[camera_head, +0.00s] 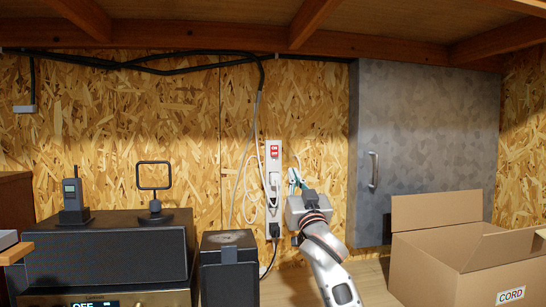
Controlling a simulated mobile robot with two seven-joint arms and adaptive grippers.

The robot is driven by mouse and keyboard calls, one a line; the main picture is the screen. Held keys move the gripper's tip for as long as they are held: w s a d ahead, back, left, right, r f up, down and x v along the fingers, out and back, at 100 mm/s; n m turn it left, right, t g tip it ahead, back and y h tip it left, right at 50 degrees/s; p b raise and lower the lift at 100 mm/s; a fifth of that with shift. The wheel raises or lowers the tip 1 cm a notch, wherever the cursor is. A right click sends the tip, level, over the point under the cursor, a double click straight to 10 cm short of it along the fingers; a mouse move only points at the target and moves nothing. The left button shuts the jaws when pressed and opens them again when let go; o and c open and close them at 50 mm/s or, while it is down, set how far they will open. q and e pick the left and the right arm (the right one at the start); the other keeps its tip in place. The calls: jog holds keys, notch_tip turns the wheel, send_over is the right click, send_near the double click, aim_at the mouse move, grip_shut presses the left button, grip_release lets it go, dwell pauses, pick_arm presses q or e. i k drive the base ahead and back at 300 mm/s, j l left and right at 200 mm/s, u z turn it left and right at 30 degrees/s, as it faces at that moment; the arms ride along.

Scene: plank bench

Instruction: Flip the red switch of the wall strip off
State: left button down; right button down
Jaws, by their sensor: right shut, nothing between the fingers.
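The wall strip (272,215) is a white upright power strip on the chipboard wall, near the middle of the view. Its red switch (274,151) is at the top end. Plugs and white cords sit in the strip below the switch, with a black plug near the bottom. My right gripper (295,179) reaches up from below, just right of the strip and lower than the switch. Its fingers are shut and empty. I cannot tell whether they touch the strip or a cord. The switch is unobstructed, but its rocker position is too small to read. My left gripper is not in view.
A grey metal cabinet (430,135) with a handle is right of my arm. Below it stands an open cardboard box (425,265) marked CORD. A handset (73,198) and framed stand (154,190) sit on a black unit (110,250) at left.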

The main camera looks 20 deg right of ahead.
aim_at(274, 148)
jog(key=i+l, duration=0.25)
jog(key=i, duration=0.15)
jog(key=i+l, duration=0.3)
jog(key=i, duration=0.15)
